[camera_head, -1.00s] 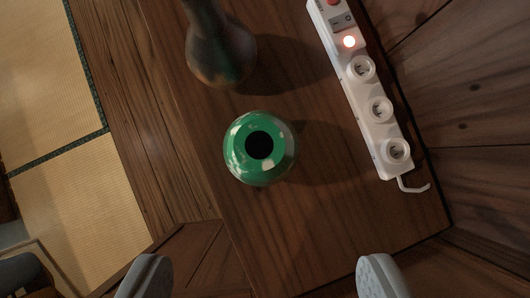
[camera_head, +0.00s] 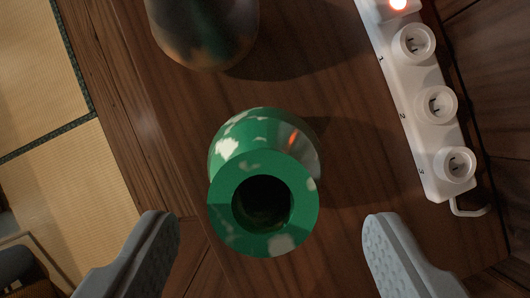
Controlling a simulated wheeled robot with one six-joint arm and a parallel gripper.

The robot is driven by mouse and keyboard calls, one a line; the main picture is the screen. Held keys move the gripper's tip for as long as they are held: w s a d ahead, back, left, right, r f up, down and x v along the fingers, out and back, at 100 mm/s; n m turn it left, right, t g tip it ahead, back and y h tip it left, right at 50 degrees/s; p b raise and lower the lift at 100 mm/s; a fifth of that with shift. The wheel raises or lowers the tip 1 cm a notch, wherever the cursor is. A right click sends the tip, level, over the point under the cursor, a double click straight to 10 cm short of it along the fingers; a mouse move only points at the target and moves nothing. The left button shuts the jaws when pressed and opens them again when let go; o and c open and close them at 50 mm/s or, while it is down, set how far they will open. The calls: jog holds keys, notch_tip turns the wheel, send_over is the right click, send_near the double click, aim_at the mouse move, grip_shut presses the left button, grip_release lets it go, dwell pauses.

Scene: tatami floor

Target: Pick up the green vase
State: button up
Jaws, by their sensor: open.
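The green vase (camera_head: 228,160) with white patches stands upright on a dark wooden surface (camera_head: 345,215), seen from above with its round dark mouth facing me. My gripper (camera_head: 270,238) is open and empty. Its two grey fingers show at the bottom of the view, one to the left and one to the right of the vase. The vase's rim lies between the lines of the fingers in the picture, and neither finger appears to touch it. The base of the vase is hidden beneath its body.
A darker mottled vase (camera_head: 203,35) stands just beyond the green one, cut off by the top edge. A white power strip (camera_head: 425,95) with a lit red switch lies along the right side. Tatami (camera_head: 70,190) shows at the far left.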

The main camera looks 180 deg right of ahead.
aim_at(264, 202)
jog(key=x, duration=0.4)
jog(key=shift+a+f, duration=0.2)
jog(key=shift+f, duration=0.05)
jog(key=shift+c, duration=0.5)
grip_shut()
